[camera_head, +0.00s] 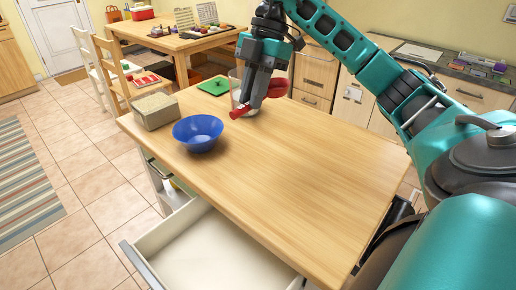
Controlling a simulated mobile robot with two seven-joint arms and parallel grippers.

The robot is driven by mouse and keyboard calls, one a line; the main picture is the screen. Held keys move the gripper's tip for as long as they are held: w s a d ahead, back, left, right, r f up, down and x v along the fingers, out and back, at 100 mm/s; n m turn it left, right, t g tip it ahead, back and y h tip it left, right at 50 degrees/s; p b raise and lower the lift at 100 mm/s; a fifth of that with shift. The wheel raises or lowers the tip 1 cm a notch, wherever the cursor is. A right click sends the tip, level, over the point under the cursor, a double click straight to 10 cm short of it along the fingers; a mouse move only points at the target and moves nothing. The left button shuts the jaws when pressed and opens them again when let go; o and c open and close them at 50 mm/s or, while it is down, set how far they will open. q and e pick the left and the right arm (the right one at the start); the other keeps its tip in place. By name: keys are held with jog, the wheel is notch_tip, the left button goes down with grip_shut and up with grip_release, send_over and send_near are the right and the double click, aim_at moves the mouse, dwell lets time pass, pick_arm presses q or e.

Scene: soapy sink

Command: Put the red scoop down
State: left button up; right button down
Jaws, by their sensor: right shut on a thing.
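My right gripper (252,100) points down over the far part of the wooden table and is shut on the red scoop (278,88). The scoop's rounded end shows to the right of the fingers, and its red handle end (239,112) sticks out to the left. The scoop is low near the tabletop (270,170); I cannot tell whether it touches anything. The fingers hide its middle. My left gripper is not in view.
A clear container (235,77) stands behind the gripper, partly hidden. A blue bowl (198,132) and a light speckled box (155,111) stand left of it. A green board (213,86) lies behind. The table's near and right part is bare. A drawer (215,250) is open below.

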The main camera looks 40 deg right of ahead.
jog(key=b, duration=0.2)
send_over(250, 179)
jog(key=d, duration=0.2)
jog(key=f, duration=1.4)
jog(key=shift+a+f, duration=0.15)
jog(key=shift+a, duration=0.1)
notch_tip(250, 179, down, 4)
jog(key=shift+f, duration=0.6)
jog(key=c, duration=1.1)
grip_release()
